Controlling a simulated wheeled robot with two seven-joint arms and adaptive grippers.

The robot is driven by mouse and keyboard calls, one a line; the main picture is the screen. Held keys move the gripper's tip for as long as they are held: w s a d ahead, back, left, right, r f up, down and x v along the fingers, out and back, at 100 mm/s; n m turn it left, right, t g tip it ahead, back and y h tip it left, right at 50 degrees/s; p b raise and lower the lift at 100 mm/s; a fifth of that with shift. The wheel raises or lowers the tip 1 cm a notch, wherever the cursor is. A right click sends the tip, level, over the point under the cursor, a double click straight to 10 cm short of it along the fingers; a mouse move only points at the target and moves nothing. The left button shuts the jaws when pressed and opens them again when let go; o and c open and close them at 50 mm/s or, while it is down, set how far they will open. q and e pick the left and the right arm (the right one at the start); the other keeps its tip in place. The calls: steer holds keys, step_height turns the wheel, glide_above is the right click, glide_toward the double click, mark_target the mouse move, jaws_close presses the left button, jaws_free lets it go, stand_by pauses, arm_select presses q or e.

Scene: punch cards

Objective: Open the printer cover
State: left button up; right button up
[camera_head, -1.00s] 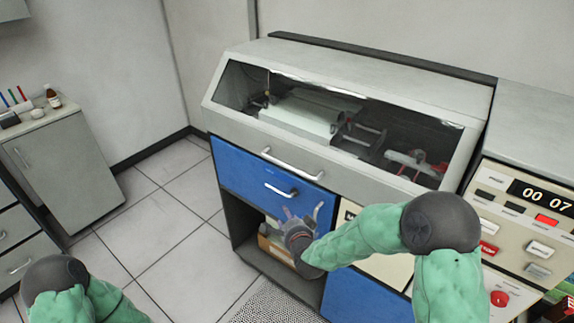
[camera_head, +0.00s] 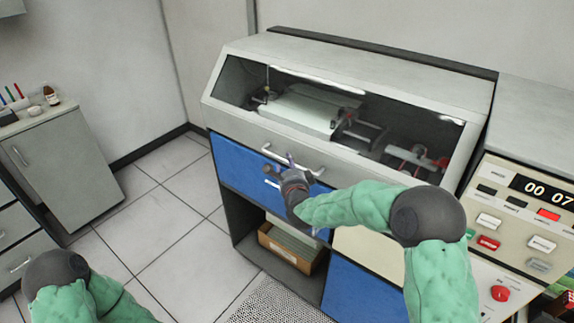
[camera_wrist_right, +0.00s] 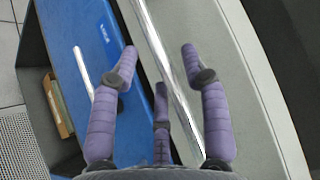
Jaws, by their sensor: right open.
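The printer cover (camera_head: 390,90) is a grey sloped housing with a dark window, and it is down. Its silver bar handle (camera_head: 293,160) runs along the lower front edge. My right gripper (camera_head: 279,163) is in front of this handle, just above the blue drawer. In the right wrist view the open right gripper (camera_wrist_right: 158,50) has its purple fingers on both sides of the cover handle (camera_wrist_right: 165,70); I cannot tell whether they touch it. My left arm shows at the lower left of the head view, but its gripper is out of view.
A blue drawer (camera_head: 235,168) with its own small handle (camera_wrist_right: 82,70) is directly below the cover. A box (camera_head: 290,248) sits in the open shelf underneath. A control panel (camera_head: 520,225) with buttons stands at the right. Tiled floor is clear at the left.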

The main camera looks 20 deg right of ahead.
steer(key=shift+w+d+f, duration=0.1)
steer(key=shift+w+d, duration=0.05)
steer(key=shift+w, duration=0.8)
jaws_close()
